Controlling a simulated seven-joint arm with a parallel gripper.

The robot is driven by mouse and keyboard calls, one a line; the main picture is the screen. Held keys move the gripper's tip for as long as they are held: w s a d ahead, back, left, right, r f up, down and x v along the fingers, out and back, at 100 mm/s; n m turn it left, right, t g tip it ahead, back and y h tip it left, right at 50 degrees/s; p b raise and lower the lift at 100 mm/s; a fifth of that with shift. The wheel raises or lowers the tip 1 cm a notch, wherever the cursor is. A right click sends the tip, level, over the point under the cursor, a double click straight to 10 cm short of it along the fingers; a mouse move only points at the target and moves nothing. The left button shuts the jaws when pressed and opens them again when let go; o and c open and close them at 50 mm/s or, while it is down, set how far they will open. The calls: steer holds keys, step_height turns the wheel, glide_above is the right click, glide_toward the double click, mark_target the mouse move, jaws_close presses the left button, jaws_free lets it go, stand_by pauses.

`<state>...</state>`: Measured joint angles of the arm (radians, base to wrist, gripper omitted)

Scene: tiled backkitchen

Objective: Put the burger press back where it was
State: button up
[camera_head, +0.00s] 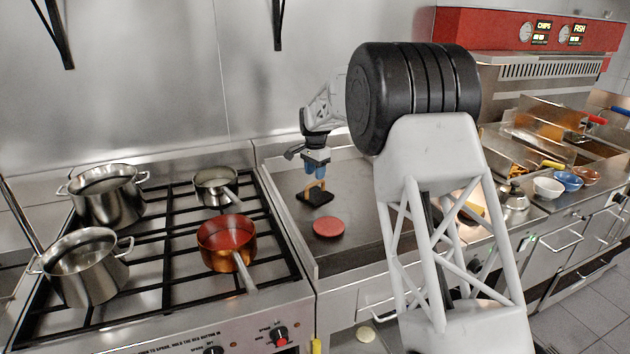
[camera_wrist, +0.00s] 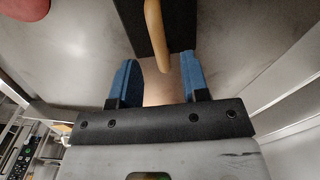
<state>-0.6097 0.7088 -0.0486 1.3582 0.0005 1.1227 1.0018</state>
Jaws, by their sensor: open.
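The burger press (camera_head: 315,197) is a flat black plate with a light wooden handle. It rests on the griddle (camera_head: 359,195), behind a red round patty (camera_head: 328,227). My gripper (camera_head: 314,166) is above the press, its blue fingers pointing down. In the wrist view my gripper (camera_wrist: 161,84) is open, and the wooden handle (camera_wrist: 157,35) reaches toward the space between the fingertips. The black plate (camera_wrist: 181,22) lies beyond them. I cannot tell whether a finger touches the handle. The patty's edge (camera_wrist: 25,8) shows at the wrist view's top left.
Left of the griddle is a stove with steel pots (camera_head: 104,197), a small pan (camera_head: 215,184) and a copper pan (camera_head: 227,243). The griddle's front is bare.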

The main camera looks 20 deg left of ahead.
mark_target(317, 183)
step_height(317, 183, up, 7)
stand_by(0.4)
steer(key=shift+r, duration=0.15)
stand_by(0.7)
